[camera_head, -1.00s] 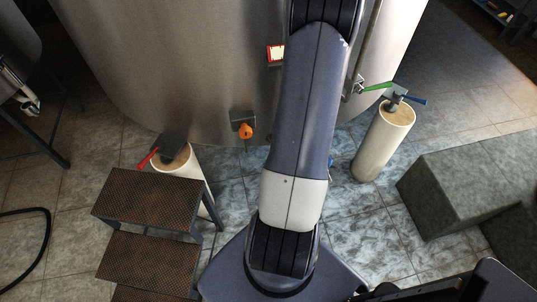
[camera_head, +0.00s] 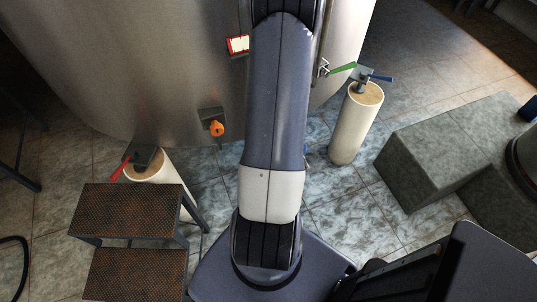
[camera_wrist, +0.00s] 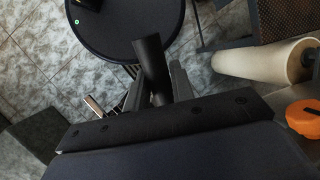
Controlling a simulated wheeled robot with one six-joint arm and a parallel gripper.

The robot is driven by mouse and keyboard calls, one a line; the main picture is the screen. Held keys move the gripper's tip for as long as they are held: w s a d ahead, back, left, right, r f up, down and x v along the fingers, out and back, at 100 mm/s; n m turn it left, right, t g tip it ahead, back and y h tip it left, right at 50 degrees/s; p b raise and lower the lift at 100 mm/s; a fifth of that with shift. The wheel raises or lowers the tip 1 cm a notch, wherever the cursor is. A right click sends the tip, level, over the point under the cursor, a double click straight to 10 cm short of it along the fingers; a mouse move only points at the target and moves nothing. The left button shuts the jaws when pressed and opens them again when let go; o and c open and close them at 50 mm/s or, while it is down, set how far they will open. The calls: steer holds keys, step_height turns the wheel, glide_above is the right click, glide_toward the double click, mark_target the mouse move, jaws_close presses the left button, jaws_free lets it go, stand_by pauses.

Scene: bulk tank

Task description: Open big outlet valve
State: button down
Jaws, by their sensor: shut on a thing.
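In the wrist view, my gripper (camera_wrist: 158,88) has its two grey fingers closed around a dark, thick handle (camera_wrist: 150,58). The handle sticks out beyond the fingers; I take it for the big outlet valve's handle. The valve body is not clearly seen. In the head view my arm covers the gripper and the valve. The steel tank (camera_head: 150,75) fills the upper left and middle of that view.
An orange knob (camera_head: 216,129) sits low on the tank and shows in the wrist view (camera_wrist: 305,116). Cream posts stand right (camera_head: 355,128) and left (camera_head: 150,166). Brown steps (camera_head: 130,212) are at left, a grey block (camera_head: 430,150) at right. Tiles between are clear.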

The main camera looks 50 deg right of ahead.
steer(key=c, duration=1.2)
jaws_free()
steer(key=shift+s+a, duration=0.1)
steer(key=s+v, duration=0.1)
steer(key=v, duration=0.9)
steer(key=shift+w+r, duration=0.4)
steer(key=shift+w, duration=0.15)
steer(key=x, duration=1)
steer(key=shift+w+f, duration=0.1)
steer(key=shift+f, duration=0.35)
steer(key=shift+w+a+m, duration=0.1)
steer(key=shift+w+m, duration=0.1)
steer(key=shift+m, duration=0.1)
steer(key=shift+r, duration=0.1)
